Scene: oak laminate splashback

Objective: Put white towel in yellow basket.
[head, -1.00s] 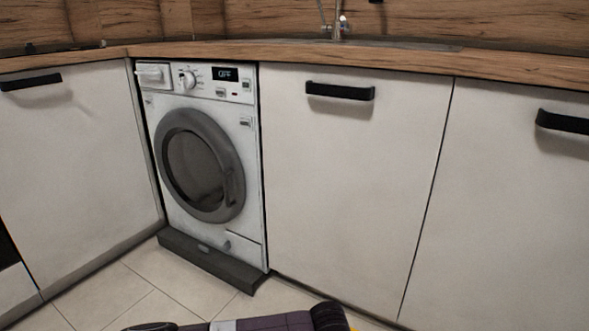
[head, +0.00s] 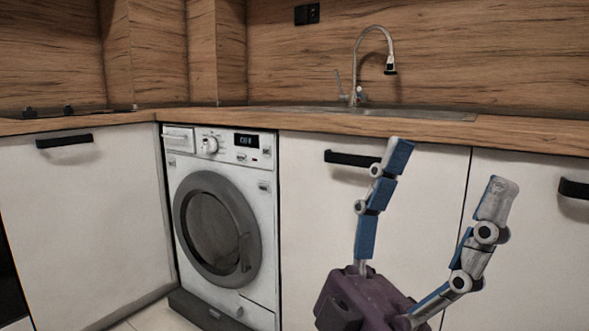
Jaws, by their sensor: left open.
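My left gripper (head: 446,168) is raised in front of the white cabinet doors, right of the washing machine. Its two blue-padded fingers are spread wide and point up, with nothing between them. No white towel and no yellow basket show in the head view now. My right gripper is not in view.
A white washing machine (head: 222,225) with a closed round grey door stands under the wooden countertop (head: 300,122). A sink with a tall faucet (head: 374,65) is at the back. White cabinet doors (head: 85,220) with black handles flank the machine. Little floor shows.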

